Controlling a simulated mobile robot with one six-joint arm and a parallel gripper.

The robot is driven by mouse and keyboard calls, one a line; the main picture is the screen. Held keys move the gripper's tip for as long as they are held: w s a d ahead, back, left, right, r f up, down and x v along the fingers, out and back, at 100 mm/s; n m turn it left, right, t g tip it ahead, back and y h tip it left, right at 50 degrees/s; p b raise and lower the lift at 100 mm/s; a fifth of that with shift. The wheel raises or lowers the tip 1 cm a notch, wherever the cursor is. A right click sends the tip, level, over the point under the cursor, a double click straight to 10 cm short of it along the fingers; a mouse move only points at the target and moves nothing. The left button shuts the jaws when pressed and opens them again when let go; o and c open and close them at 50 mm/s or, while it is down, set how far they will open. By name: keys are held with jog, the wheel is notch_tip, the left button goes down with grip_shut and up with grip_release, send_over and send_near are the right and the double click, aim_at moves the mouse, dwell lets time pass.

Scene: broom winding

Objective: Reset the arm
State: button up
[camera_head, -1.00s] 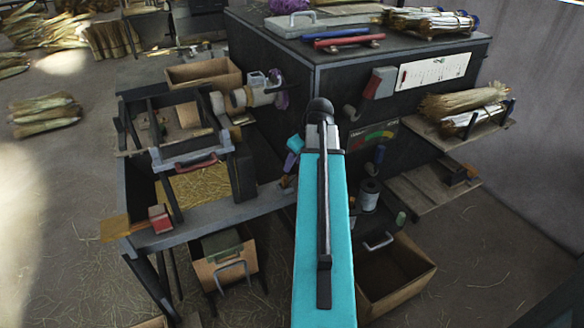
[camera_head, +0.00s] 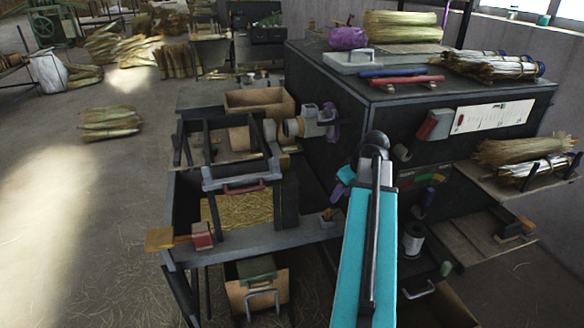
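My arm, with a teal upper link (camera_head: 368,250) and a dark rounded joint, rises from the bottom of the head view, right of centre. It stands in front of the dark cabinet of the winding machine (camera_head: 400,112). A small teal and purple part shows just left of the link; I cannot tell whether it belongs to my arm. My gripper does not show clearly; the rest of the arm is hidden behind the link.
A workbench with a straw-filled bin (camera_head: 240,208) stands left of my arm. A side shelf with a straw bundle (camera_head: 520,152) sticks out at the right. Straw bundles (camera_head: 480,66) lie on the cabinet top. Open floor (camera_head: 70,220) lies at the left.

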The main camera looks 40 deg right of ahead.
notch_tip(320, 180, up, 10)
jog(key=p, duration=1)
dwell(0.3)
